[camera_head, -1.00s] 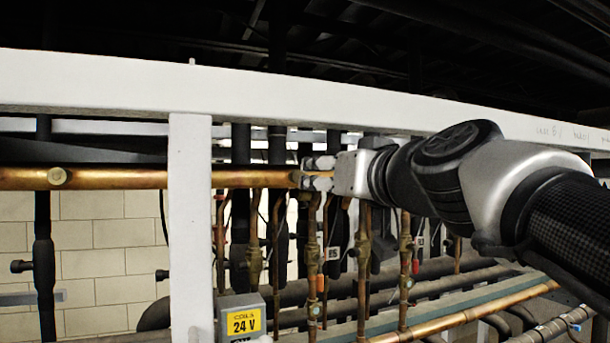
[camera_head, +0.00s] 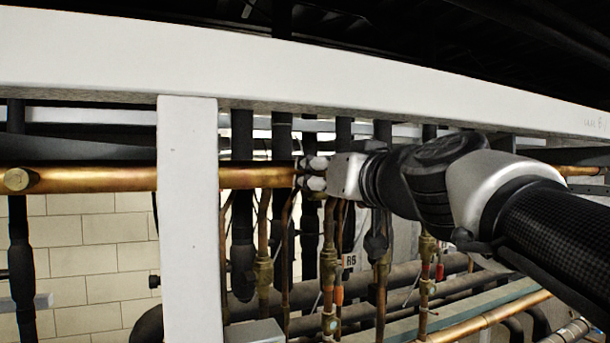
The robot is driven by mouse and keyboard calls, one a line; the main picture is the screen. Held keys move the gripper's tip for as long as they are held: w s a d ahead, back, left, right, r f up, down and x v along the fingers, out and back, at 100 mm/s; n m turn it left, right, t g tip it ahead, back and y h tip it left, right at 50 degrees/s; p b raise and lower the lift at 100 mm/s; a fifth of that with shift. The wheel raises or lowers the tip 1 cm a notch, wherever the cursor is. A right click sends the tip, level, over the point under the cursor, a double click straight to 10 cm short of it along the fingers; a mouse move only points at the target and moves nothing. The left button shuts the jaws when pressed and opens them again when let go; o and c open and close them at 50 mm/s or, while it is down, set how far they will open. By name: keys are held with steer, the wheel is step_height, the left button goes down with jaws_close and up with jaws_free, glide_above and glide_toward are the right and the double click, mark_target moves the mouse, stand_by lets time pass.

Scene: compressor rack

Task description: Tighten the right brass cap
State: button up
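A long copper pipe (camera_head: 95,180) runs level behind the white upright post. A round brass cap (camera_head: 18,180) sits on the pipe at the far left. My gripper (camera_head: 302,173) reaches in from the right, its fingers at the right end of the visible copper pipe stretch. The two light grey fingertips lie one above the other, close together. I cannot make out a second brass cap there; the fingers cover that spot. Whether they are closed on something is too small to tell.
A white beam (camera_head: 300,75) crosses above my arm, and a white post (camera_head: 188,220) stands left of my gripper. Several thin vertical copper pipes with brass fittings (camera_head: 264,270) stand below and behind. A grey box (camera_head: 254,333) is at the bottom edge.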

jaws_close()
stand_by(0.3)
steer(key=shift+f+m+b, duration=0.1)
steer(key=shift+m+b, duration=0.35)
steer(key=shift+m, duration=2.55)
steer(key=shift+o, duration=0.3)
jaws_free()
